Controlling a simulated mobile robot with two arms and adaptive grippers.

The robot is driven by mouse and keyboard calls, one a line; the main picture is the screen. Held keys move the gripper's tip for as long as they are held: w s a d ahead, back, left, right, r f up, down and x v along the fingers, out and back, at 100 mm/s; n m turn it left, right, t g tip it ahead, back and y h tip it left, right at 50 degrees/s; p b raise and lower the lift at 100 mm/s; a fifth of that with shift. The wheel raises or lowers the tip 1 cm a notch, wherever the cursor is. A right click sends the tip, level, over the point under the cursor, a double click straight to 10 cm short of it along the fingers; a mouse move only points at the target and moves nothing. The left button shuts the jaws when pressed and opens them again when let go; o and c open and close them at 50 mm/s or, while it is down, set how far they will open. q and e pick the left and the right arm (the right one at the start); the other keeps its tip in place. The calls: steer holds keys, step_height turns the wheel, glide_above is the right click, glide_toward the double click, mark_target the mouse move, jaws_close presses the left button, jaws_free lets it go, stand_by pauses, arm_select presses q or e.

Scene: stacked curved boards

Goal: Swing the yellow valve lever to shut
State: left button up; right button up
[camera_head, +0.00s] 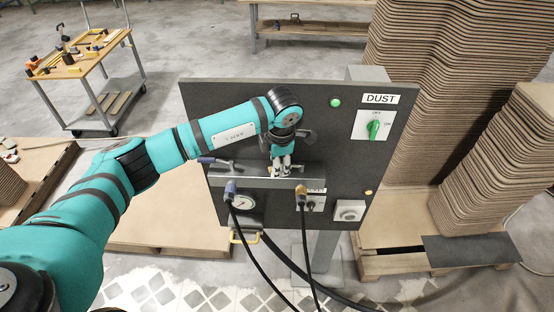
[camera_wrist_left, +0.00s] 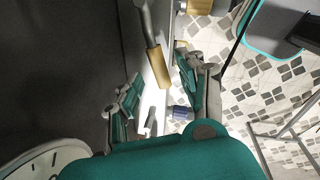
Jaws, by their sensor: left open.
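The yellow lever grip (camera_wrist_left: 157,66) on a grey metal arm shows in the left wrist view, in the gap between my left gripper's fingers (camera_wrist_left: 158,84). Contact with either finger cannot be told. In the head view my left gripper (camera_head: 281,170) is in front of the dark panel (camera_head: 300,105), pointing down at its grey ledge (camera_head: 255,183). It is open. In the head view the gripper covers part of the ledge, and I cannot pick out the yellow grip clearly. My right gripper is not in view.
A blue-gripped lever (camera_head: 210,160) lies left of the gripper. Black hoses hang from a blue fitting (camera_head: 230,188) and a brass fitting (camera_head: 301,191). A gauge (camera_head: 242,203) and green switch (camera_head: 374,129) are on the panel. Stacked boards (camera_head: 505,150) stand right; a cart (camera_head: 90,75) stands back left.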

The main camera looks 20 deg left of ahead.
arm_select(q)
steer(key=shift+f, duration=0.55)
jaws_close()
